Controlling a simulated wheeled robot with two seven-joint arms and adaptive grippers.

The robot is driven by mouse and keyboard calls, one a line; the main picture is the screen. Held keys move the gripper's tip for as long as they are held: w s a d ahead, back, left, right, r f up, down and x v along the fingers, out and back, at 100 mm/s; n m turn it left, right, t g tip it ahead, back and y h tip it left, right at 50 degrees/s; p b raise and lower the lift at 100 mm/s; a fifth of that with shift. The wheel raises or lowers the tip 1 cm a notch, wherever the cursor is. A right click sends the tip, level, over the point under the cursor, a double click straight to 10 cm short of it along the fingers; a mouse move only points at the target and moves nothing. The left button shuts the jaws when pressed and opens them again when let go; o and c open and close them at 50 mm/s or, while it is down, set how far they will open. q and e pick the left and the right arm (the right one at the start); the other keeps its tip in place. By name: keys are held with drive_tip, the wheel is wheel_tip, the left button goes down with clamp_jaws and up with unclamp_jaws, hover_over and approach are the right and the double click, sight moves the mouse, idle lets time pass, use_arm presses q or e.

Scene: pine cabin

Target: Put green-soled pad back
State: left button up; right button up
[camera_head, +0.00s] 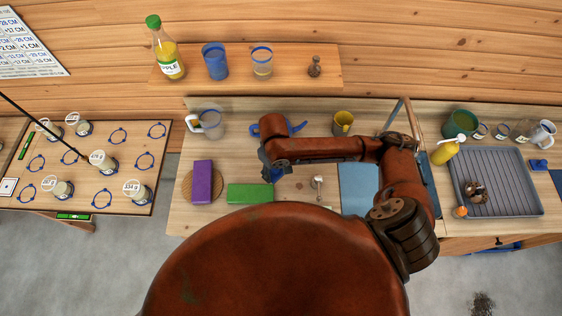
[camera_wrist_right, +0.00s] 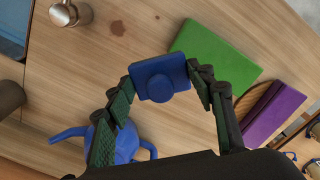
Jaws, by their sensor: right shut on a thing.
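A blue pad with a round knob (camera_wrist_right: 160,80) is between the fingers of my right gripper (camera_wrist_right: 160,88) in the wrist view. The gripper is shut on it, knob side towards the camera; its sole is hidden. In the head view my right gripper (camera_head: 272,170) is over the middle table, and a little of the blue pad shows under it. I cannot see the sole colour of either. My left gripper is not in view.
A green block (camera_head: 250,193) and a purple block (camera_head: 202,182) lie near the held pad, the purple one on a round mat. A grey ribbed tray (camera_head: 510,195) is at right.

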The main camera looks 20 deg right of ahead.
drive_tip(key=w+d+f, duration=0.1)
drive_tip(key=w+f, duration=0.1)
drive_tip(key=w+d+f, duration=0.2)
drive_tip(key=f, duration=0.1)
drive_tip(key=w+d+f, duration=0.2)
drive_tip(key=w, duration=0.1)
drive_tip(key=shift+f, duration=0.25)
drive_tip(key=shift+d+f+p, duration=0.1)
drive_tip(key=shift+f+p, duration=0.35)
drive_tip(key=shift+f, duration=1.15)
drive_tip(key=shift+f, duration=0.1)
drive_tip(key=o, duration=1.2)
wheel_tip(320, 180, up, 12)
drive_tip(key=shift+r+b, duration=0.15)
drive_tip(key=shift+b, duration=0.2)
